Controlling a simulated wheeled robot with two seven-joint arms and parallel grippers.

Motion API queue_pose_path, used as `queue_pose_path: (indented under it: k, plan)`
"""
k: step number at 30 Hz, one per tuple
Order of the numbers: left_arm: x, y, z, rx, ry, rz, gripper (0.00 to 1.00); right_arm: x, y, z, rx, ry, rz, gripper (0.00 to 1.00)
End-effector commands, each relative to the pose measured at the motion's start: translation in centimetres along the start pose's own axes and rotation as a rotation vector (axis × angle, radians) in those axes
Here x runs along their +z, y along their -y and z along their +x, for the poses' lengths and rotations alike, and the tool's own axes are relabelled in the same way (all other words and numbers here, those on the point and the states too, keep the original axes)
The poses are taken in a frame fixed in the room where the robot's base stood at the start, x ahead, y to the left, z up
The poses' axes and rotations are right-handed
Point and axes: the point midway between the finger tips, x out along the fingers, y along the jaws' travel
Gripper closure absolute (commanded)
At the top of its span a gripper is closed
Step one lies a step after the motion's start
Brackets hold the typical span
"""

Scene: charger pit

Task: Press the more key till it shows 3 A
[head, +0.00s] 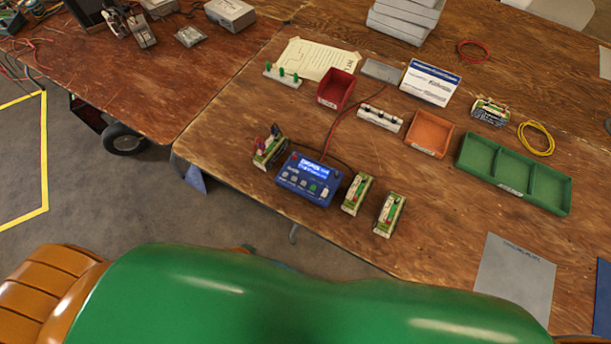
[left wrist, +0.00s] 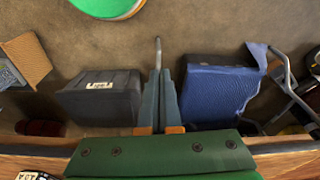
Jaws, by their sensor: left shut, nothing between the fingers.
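The blue charger (head: 309,181) sits near the front left corner of the wooden table in the head view. Its lit display (head: 314,168) has white text too small to read. Below it is a row of several small grey keys (head: 292,179) and a green key (head: 313,188); I cannot tell which is the more key. The charger is not in that view. My right gripper is not in view.
Battery packs stand left (head: 269,151) and right (head: 357,194) of the charger, with another (head: 389,214) farther right. Red and black cables run behind it. A red bin (head: 337,89), orange bin (head: 429,135) and green tray (head: 514,173) lie beyond. My green arm fills the foreground.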

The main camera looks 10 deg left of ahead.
Motion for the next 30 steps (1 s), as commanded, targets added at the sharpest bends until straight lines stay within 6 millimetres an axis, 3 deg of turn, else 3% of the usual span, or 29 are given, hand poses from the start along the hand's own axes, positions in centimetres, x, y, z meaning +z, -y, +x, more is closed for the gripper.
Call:
queue_pose_path:
  k: [1,6,13,15,24,30]
  plan:
    - [-1.7,0.1,-2.4,-0.002,-0.02,-0.003,1.0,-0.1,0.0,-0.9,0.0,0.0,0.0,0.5]
    - [-5.9,0.4,-9.4,-0.005,-0.066,-0.014,1.0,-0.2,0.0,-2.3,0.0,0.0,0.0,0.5]
    - [-10.7,-0.1,-17.7,0.051,-0.16,-0.055,1.0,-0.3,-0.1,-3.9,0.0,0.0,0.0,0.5]
    - [-13.2,-0.8,-18.3,0.115,-0.216,-0.086,1.0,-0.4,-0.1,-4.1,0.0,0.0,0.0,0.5]
    - [-23.4,-4.5,-16.5,0.395,-0.425,-0.273,1.0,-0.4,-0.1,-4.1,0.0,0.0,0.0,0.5]
    - [-25.8,-5.4,-16.3,0.461,-0.475,-0.337,1.0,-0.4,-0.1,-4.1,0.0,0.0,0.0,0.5]
